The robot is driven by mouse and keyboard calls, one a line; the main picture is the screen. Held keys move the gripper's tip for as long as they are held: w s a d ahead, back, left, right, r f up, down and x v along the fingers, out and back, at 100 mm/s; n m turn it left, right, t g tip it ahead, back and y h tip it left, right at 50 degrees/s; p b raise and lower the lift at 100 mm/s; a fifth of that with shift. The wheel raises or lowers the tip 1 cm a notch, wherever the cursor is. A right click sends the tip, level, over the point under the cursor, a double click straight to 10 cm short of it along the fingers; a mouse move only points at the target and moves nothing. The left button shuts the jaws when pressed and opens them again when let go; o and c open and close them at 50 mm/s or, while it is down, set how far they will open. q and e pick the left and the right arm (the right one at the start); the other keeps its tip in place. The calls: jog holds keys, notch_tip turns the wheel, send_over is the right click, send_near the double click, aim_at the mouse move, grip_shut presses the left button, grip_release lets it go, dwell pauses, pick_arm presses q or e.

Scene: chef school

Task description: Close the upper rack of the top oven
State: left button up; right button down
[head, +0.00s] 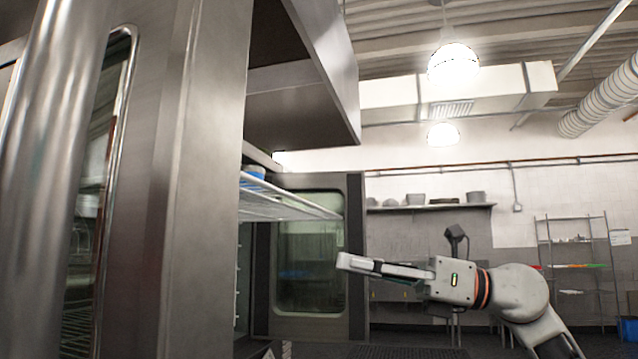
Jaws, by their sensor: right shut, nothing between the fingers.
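The upper rack (285,206) is a white wire shelf sticking out of the top oven (203,180). Its outer end reaches toward the right, in front of an open oven door (310,262) with a dark frame and a window. The inner part of the rack is hidden behind the steel oven front. My right gripper (345,263) comes in from the right and points left. It is shut and empty, below and slightly right of the rack's outer end, apart from it in the picture. My left gripper is not in view.
A blue and white item (254,171) shows at the rack's inner end. A steel hood (310,95) overhangs above. A large steel door with a handle (45,150) fills the near left. A wall shelf (430,208) with pots and a wire rack (575,265) stand farther back.

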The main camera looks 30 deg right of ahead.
jog(key=s+d+r+t+h, duration=0.2)
jog(key=s+d+r, duration=0.25)
jog(key=r, duration=0.35)
jog(key=p, duration=0.4)
send_near(295, 198)
jog(key=x, duration=0.6)
jog(key=shift+w+a+r+h, duration=0.15)
jog(key=shift+w+a+h, duration=0.05)
jog(key=shift+h, duration=0.1)
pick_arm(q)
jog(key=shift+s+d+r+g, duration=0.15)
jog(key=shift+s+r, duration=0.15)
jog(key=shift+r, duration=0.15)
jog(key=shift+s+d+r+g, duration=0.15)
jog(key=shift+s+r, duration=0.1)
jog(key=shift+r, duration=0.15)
pick_arm(e)
jog(key=shift+w, duration=0.1)
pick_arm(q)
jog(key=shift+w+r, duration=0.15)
